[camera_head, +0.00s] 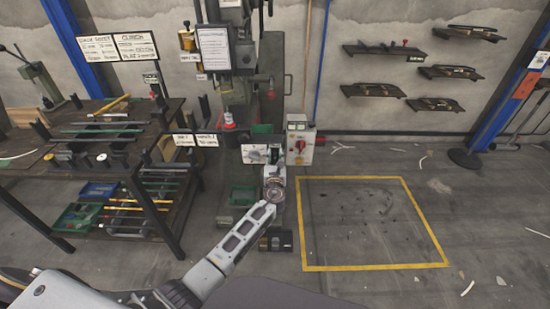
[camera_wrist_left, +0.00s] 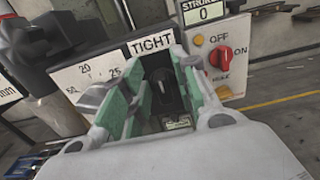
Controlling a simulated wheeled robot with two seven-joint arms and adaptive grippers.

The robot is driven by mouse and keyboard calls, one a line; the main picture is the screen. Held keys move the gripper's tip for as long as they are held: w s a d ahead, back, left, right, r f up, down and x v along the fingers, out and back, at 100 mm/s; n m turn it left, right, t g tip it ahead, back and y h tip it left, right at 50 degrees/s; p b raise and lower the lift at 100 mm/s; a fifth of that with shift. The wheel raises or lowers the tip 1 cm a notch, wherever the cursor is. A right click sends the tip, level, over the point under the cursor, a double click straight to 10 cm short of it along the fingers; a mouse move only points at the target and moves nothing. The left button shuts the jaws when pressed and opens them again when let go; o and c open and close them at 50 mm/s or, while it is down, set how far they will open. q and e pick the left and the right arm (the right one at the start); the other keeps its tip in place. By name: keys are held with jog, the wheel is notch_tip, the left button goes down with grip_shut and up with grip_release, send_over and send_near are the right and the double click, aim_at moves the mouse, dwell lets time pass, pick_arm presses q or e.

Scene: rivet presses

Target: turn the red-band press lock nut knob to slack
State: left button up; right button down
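The press (camera_head: 271,75) stands at the centre of the head view, with a red band (camera_head: 229,126) low on its spindle. In the left wrist view, a black knob (camera_wrist_left: 163,88) sits between the green-padded fingers of my left gripper (camera_wrist_left: 160,62). The fingers are apart, with visible gaps beside the knob; contact is not clear. A sign reading TIGHT (camera_wrist_left: 151,44) is just behind them. In the head view, my left gripper (camera_head: 273,188) is at the front of the press and hides the knob. My right gripper is not in view.
A switch box with a red knob (camera_head: 300,144) stands close right of my left gripper. A white dial panel (camera_head: 254,154) is just above it. A workbench (camera_head: 125,150) with tools stands left. The yellow-outlined floor area (camera_head: 370,222) is free.

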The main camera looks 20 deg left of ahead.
pick_arm(q)
jog(key=c, duration=0.5)
grip_shut()
